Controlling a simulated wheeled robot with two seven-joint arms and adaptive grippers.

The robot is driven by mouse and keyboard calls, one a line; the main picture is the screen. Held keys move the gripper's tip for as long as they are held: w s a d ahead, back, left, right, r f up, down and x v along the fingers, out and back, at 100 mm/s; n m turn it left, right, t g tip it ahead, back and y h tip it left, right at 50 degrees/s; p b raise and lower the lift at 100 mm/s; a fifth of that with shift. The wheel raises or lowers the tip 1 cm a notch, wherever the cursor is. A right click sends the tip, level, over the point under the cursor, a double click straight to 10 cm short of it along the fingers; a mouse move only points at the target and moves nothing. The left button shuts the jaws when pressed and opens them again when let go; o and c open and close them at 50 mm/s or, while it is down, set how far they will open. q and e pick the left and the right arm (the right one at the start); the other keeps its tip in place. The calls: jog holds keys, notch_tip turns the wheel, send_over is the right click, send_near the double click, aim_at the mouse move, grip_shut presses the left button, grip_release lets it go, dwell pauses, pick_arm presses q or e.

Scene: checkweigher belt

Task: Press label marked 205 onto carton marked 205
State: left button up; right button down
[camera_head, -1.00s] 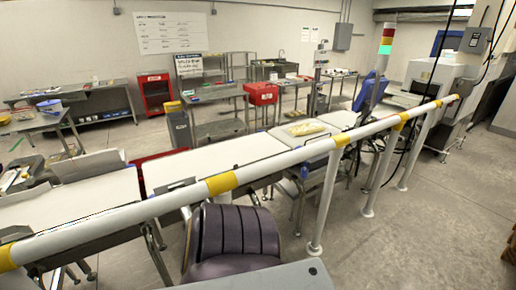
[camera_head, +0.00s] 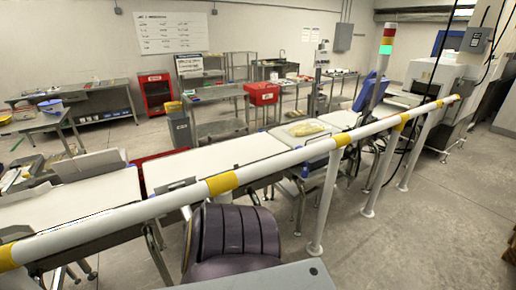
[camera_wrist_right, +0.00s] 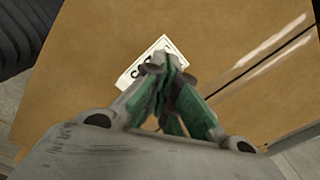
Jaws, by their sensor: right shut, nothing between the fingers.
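In the right wrist view a brown carton (camera_wrist_right: 90,62) fills most of the picture. A white label (camera_wrist_right: 134,73) with dark print lies on its face, at a slant. My right gripper (camera_wrist_right: 165,70) has green fingers that are closed together, with their tips over the middle of the label and hiding part of it. The fingers hold nothing. The tips look very close to the label, but I cannot tell whether they touch it. The print is too covered and small to read. My left gripper, the carton and the label do not show in the head view.
In the head view a white and yellow rail (camera_head: 120,215) runs across in front of the conveyor belt (camera_head: 215,158). A yellowish package (camera_head: 303,129) lies on the belt. Floor at right is open.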

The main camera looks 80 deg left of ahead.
jog(key=shift+f+b, duration=0.8)
jog(key=shift+f, duration=0.3)
dwell(1.5)
jog(key=shift+r, duration=0.1)
jog(key=shift+r+p, duration=1.8)
jog(key=shift+r, duration=1.65)
